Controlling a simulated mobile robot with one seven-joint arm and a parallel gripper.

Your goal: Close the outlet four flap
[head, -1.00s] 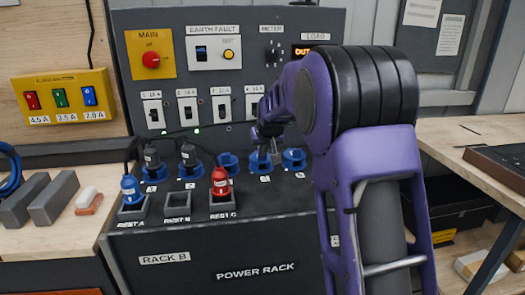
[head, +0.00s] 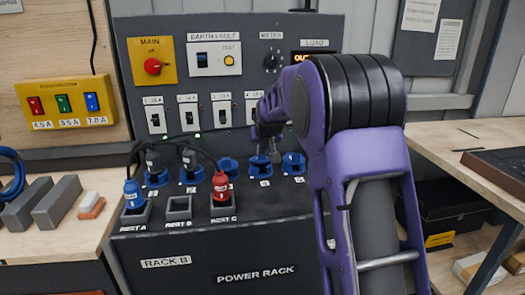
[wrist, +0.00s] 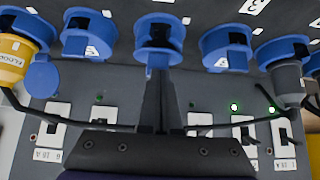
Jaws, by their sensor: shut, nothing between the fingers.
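Outlet four (head: 260,169) is a round blue socket in the row on top of the power rack, the fourth from the left. In the wrist view, which sees the row from the other side, it is the middle socket (wrist: 160,24) and shows a dark opening. A blue piece at its near edge, probably its flap (wrist: 155,59), stands right at my fingertips; its exact angle is hard to tell. My gripper (wrist: 158,72) is shut and empty, close against or touching this piece. In the head view my gripper (head: 267,147) is just behind outlet four, partly hidden by my arm.
Neighbouring blue sockets (wrist: 227,46) (wrist: 88,33) flank outlet four closely. Grey plugs (head: 190,160) sit in the two leftmost outlets, and a yellow plug (wrist: 14,55) is at the other end. Blue (head: 132,193) and red (head: 221,184) plugs rest in front. Breaker switches line the upright panel behind.

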